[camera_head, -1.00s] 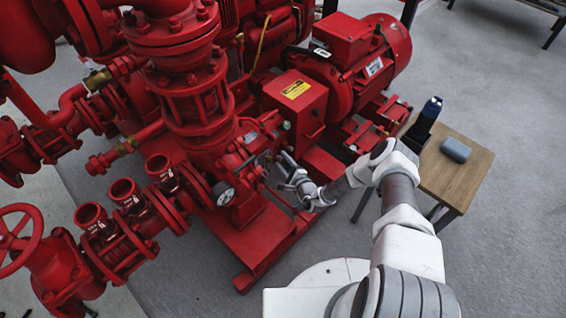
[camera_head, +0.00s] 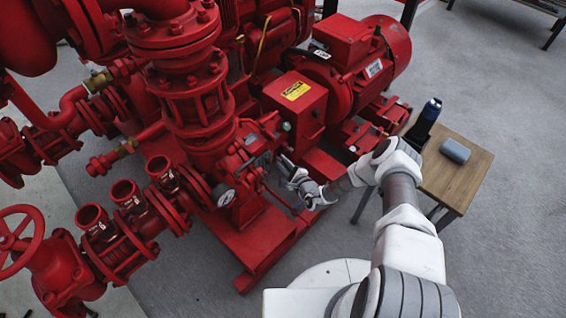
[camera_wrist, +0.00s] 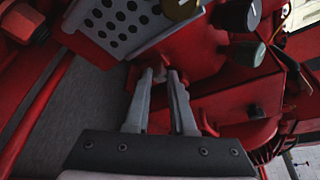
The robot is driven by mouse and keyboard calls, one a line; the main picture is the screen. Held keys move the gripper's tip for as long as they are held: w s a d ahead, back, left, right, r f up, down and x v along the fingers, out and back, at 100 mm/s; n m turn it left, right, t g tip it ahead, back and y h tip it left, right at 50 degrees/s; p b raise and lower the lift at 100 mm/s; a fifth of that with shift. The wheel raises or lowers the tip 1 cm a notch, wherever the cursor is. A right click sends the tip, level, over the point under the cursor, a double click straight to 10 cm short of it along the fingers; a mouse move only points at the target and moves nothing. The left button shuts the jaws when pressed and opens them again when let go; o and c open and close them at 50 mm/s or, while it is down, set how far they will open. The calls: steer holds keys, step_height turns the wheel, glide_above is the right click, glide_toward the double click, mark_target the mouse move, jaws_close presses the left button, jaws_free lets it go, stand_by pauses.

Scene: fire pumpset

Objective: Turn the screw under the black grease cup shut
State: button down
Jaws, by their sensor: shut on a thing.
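My gripper (camera_wrist: 163,78) reaches down at the red pump body, with its two pale fingers close together. A small pale piece (camera_wrist: 159,71), probably the screw, shows between the fingertips; most of it is hidden by them. Beyond the fingers in the wrist view are a dark round cup (camera_wrist: 240,14), a dark greenish cup (camera_wrist: 247,53) and a brass-coloured one (camera_wrist: 181,8). I cannot tell for sure which is the black grease cup. In the head view my gripper (camera_head: 283,161) is beside the pump's bearing housing, and its tips are too small to make out.
A perforated grey guard (camera_wrist: 125,22) is close to the fingers in the wrist view. A pressure gauge (camera_head: 225,197) is left of the gripper. A wooden table (camera_head: 460,178) with a dark bottle-like item (camera_head: 427,115) and a grey case (camera_head: 455,151) stands at the right.

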steer(key=m+g, duration=0.1)
steer(key=m+y, duration=0.1)
steer(key=m, duration=0.1)
steer(key=shift+w+d+g, duration=0.15)
steer(key=shift+g, duration=0.25)
steer(key=shift+w+d+m+g+y+b, duration=0.15)
steer(key=shift+m+g+y+b, duration=0.6)
steer(key=shift+m, duration=0.9)
steer(key=shift+w+d+m+g+y+b, duration=0.1)
steer(key=shift+m+g+y+b, duration=0.5)
steer(key=shift+m, duration=1.1)
steer(key=shift+w+d+m+g+y+b, duration=0.15)
steer(key=shift+m+g+y+b, duration=0.25)
steer(key=shift+m+g+y, duration=0.7)
steer(key=shift+m+t, duration=0.25)
steer(key=shift+m, duration=0.3)
steer(key=c, duration=0.8)
jaws_free()
steer(key=shift+o, duration=0.2)
